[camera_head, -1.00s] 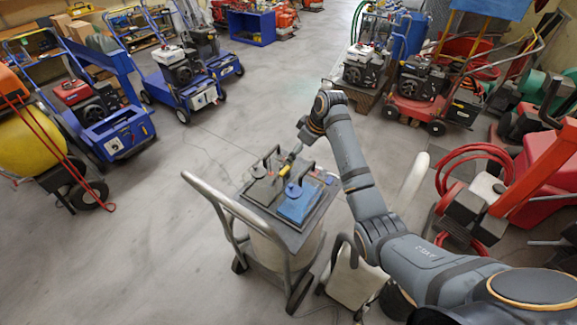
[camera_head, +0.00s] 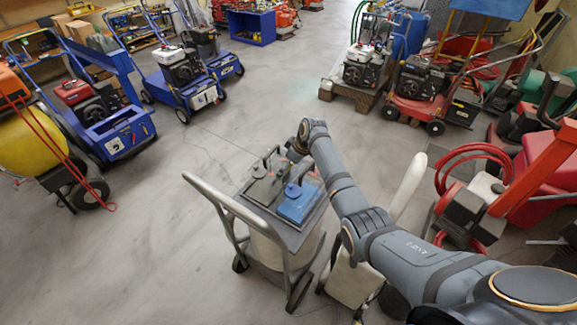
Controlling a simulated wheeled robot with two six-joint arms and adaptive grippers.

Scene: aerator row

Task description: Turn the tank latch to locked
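The tank cart (camera_head: 268,235) stands on the floor in the middle, with a grey tubular handle and a dark top. On its top are a blue lid (camera_head: 299,204) and a dark lid (camera_head: 258,192), each with a round knob and a black handle. I cannot make out which small part is the latch. My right arm reaches in from the right, and my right gripper (camera_head: 292,155) is over the far side of the cart top, partly hidden behind its own wrist. I cannot see whether its fingers touch anything. My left gripper is out of view.
A red machine with a coiled red hose (camera_head: 474,170) stands to the right. Blue wheeled machines (camera_head: 118,135) stand at the left, and a red wheeled machine (camera_head: 418,100) at the back right. The grey floor left of the cart is clear.

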